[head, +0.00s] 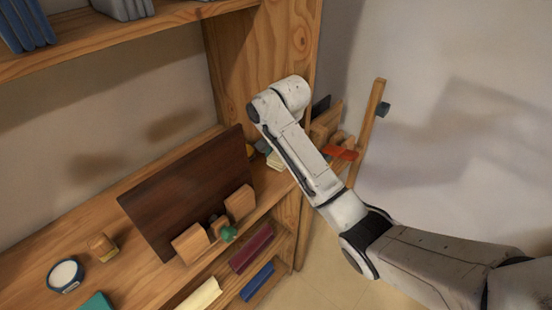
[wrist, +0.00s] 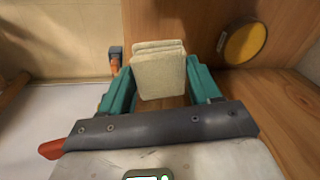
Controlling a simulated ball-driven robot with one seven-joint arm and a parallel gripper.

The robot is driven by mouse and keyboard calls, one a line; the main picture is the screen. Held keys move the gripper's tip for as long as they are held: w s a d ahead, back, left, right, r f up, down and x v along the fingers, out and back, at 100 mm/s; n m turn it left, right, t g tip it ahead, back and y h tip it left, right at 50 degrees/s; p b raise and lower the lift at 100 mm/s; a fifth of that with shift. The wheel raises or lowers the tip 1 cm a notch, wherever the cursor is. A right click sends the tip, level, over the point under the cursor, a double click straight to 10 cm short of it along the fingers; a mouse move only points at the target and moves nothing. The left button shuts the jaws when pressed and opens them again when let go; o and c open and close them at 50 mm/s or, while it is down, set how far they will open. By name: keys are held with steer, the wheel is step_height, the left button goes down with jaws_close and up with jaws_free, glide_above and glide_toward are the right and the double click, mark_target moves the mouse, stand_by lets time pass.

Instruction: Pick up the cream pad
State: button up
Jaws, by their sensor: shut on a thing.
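The cream pad (wrist: 160,75) is a small, pale, layered block in the middle of the wrist view. My gripper (wrist: 160,82) has a teal finger on each side of it and is shut on the pad. Wooden surface shows behind and below the pad; I cannot tell whether the pad touches it. In the head view my arm reaches to the right end of the wooden shelf, and the arm hides most of the gripper and the pad there.
A dark brown board (head: 190,190) leans on the shelf, with small wooden blocks (head: 190,243) before it. A white-topped round jar (head: 65,275) stands at the left. A yellow disc (wrist: 245,42) is right of the pad. A wooden post (head: 370,125) stands beyond the shelf end.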

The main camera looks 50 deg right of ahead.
steer(key=s+r+p, duration=0.2)
steer(key=r, duration=0.1)
steer(key=shift+s+a+r, duration=0.3)
steer(key=shift+a, duration=0.1)
steer(key=s+a+r+p, duration=0.1)
steer(key=s+r+p, duration=0.1)
steer(key=s+p, duration=0.4)
steer(key=shift+s+a+r, duration=0.2)
steer(key=shift+a+r, duration=0.05)
steer(key=shift+s+r+p, duration=0.15)
steer(key=shift+s+p, duration=0.05)
steer(key=shift+p, duration=0.1)
steer(key=shift+s+a+r+p, duration=0.15)
steer(key=shift+s+a+p, duration=0.2)
steer(key=shift+s, duration=0.25)
